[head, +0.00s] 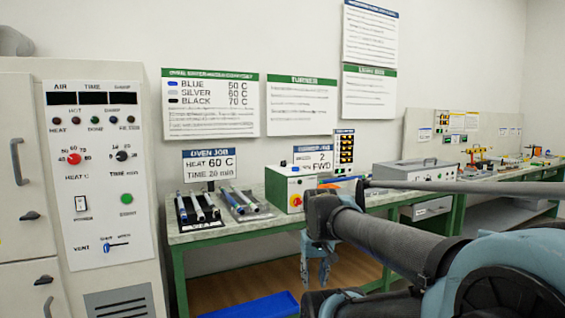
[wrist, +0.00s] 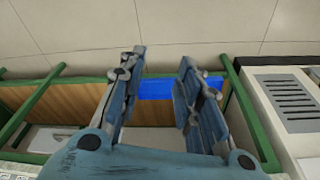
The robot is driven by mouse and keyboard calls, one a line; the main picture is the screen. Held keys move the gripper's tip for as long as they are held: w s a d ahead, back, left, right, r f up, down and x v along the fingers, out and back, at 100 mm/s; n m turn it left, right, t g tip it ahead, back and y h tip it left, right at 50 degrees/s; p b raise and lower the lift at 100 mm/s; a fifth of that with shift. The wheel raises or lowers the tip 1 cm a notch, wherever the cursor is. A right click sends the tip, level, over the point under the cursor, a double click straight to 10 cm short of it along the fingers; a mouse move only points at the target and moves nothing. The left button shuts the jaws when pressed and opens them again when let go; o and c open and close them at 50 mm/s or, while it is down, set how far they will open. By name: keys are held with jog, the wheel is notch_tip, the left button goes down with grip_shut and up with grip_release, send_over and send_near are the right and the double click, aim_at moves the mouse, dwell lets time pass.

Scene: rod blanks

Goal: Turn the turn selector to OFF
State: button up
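A turner box (head: 278,188), white-fronted with a green side, stands on the green-framed bench below the TURNER sign. A red knob on a yellow plate (head: 297,201) and a small green spot show on its front. I cannot make out the turn selector or its setting at this size; my arm partly covers the area to the right of the box. My gripper (head: 316,272) hangs in front of the bench, below its top and apart from the box. In the wrist view my gripper (wrist: 162,65) has its fingers spread with nothing between them.
The oven cabinet (head: 104,215) with knobs and switches stands at left. Racks with dark and silver rods (head: 200,210) lie on the bench (head: 200,236). A grey box (head: 412,171) stands farther right.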

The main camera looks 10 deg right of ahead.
jog(key=w+r+m, duration=0.2)
jog(key=w+r, duration=1.4)
jog(key=r, duration=0.3)
notch_tip(320, 180, up, 20)
jog(key=m+t+h, duration=0.1)
jog(key=m+h, duration=0.2)
jog(key=m, duration=0.3)
send_over(283, 163)
jog(key=s+a, duration=0.3)
jog(key=a, duration=0.1)
jog(key=x, duration=1.6)
jog(key=shift+w+d+f, duration=0.1)
jog(key=shift+w+f, duration=0.05)
jog(key=shift+f, duration=0.2)
jog(key=c, duration=0.7)
